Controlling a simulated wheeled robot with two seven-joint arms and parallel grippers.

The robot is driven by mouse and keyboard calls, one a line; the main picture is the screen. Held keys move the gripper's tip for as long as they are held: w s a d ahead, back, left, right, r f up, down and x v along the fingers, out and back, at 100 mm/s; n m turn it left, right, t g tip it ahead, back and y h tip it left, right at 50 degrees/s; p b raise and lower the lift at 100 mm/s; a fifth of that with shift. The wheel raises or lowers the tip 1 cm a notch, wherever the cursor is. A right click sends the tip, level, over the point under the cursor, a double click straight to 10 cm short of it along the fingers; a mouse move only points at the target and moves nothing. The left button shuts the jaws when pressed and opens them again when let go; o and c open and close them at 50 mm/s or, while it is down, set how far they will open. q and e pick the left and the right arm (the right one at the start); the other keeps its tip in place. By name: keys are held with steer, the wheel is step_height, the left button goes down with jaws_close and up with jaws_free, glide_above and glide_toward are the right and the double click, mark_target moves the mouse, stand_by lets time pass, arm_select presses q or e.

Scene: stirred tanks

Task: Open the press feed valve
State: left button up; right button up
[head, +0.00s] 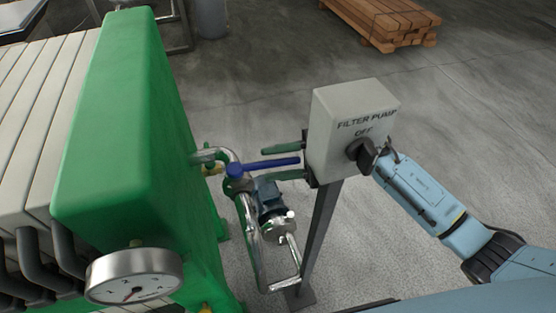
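The press feed valve has a blue lever (265,164) that points right from the metal piping beside the green press (125,130). My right arm comes in from the right and passes behind the grey filter pump box (345,115). Past the box, my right gripper (276,163) shows two dark green fingers pointing left, one above the blue lever and one below it. The fingers are apart, with the lever between them in the picture. I cannot tell whether they touch it. The gripper's body is mostly hidden by the box. My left gripper is not in view.
The box's black knob (362,154) is by the word OFF, close to my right arm. The box stands on a dark post (319,235). A pump (270,203) sits below the lever. A gauge (134,274) is at the lower left. Timber (385,22) lies on the floor behind.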

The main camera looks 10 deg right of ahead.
steer(key=shift+d, duration=0.1)
